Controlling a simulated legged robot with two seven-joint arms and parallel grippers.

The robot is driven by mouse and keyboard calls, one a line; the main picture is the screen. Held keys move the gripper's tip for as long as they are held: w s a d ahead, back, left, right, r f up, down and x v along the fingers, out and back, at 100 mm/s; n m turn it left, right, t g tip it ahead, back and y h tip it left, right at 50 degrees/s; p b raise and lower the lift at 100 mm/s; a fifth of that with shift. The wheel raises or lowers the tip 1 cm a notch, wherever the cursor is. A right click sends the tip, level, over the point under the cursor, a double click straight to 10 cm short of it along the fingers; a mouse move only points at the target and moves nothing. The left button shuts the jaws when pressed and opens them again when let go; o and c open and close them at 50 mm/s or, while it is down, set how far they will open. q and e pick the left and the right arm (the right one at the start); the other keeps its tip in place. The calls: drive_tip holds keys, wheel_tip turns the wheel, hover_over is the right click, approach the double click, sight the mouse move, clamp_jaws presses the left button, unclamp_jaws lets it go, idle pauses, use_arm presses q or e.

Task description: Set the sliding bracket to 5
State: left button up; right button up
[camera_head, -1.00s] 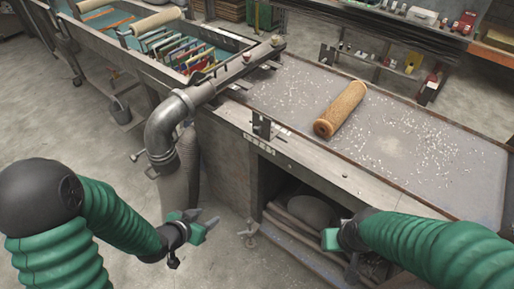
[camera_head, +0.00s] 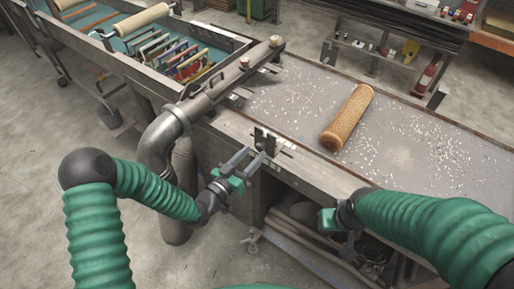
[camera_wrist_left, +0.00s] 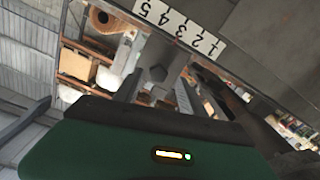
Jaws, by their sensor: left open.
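The sliding bracket (camera_head: 264,141), a small dark upright piece, sits on the front edge of the metal table. My left gripper (camera_head: 249,158) is open, its two grey fingers pointing at the bracket from the front; contact cannot be told. In the left wrist view a white scale strip (camera_wrist_left: 178,27) shows the numbers 1 to 5 on the table edge.
A brown mesh tube (camera_head: 348,118) lies on the grey tabletop (camera_head: 290,100) among white scraps. A grey pipe (camera_head: 165,130) bends down at the table's left end. A trough with colored frames (camera_head: 175,55) stands behind it. Floor in front is open.

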sight(268, 139)
use_arm(q)
drive_tip(key=shift+x, duration=1)
drive_tip(key=shift+w+d+r, duration=0.1)
drive_tip(key=shift+w+d, duration=0.1)
drive_tip(key=shift+d, duration=0.25)
drive_tip(key=c, duration=0.3)
drive_tip(key=shift+w, duration=0.1)
clamp_jaws()
